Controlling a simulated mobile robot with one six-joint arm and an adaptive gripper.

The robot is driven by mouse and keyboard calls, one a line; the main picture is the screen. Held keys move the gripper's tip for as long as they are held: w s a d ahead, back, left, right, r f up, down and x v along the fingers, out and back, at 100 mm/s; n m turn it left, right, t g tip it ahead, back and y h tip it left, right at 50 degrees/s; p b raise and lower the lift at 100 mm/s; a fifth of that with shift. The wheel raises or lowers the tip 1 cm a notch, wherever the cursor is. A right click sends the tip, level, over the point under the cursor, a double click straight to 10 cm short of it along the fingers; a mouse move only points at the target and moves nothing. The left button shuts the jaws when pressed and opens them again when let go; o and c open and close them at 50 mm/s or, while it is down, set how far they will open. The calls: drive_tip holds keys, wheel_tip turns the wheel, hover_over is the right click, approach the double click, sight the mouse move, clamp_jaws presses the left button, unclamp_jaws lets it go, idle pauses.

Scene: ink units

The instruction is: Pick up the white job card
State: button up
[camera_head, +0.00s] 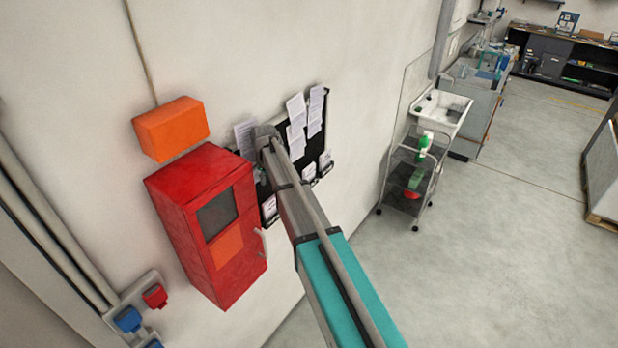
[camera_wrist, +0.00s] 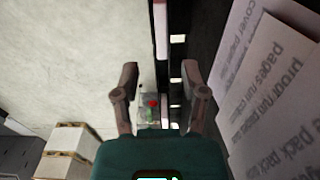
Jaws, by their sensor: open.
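Several white printed cards (camera_head: 297,111) hang in rows on a black board (camera_head: 281,168) on the wall; I cannot tell which one is the job card. In the wrist view, large white cards with grey print (camera_wrist: 262,75) fill the right side, overlapping each other. My gripper (camera_wrist: 160,76) is open, with its two fingers apart and nothing held between them. The cards lie to the right of the right finger, apart from it in the picture. In the head view my arm reaches to the board and covers part of it; the fingertips cannot be made out there.
A red cabinet (camera_head: 205,222) stands out from the wall left of the board, with an orange box (camera_head: 171,128) above it. A wheeled trolley (camera_head: 405,180) with green bottles stands to the right along the wall. The floor (camera_head: 500,260) on the right is clear.

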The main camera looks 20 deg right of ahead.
drive_tip(key=shift+o, duration=0.5)
drive_tip(key=s+d+f+n+b, duration=0.1)
drive_tip(key=s+f+n+b, duration=0.4)
drive_tip(key=s, duration=0.9)
drive_tip(key=s+d+f+n+b, duration=0.1)
drive_tip(key=s+f+n+b, duration=0.4)
drive_tip(key=s+f+b, duration=0.7)
drive_tip(key=s, duration=0.3)
drive_tip(key=shift+d+n, duration=0.35)
drive_tip(key=shift+n, duration=0.05)
drive_tip(key=shift+s, duration=0.1)
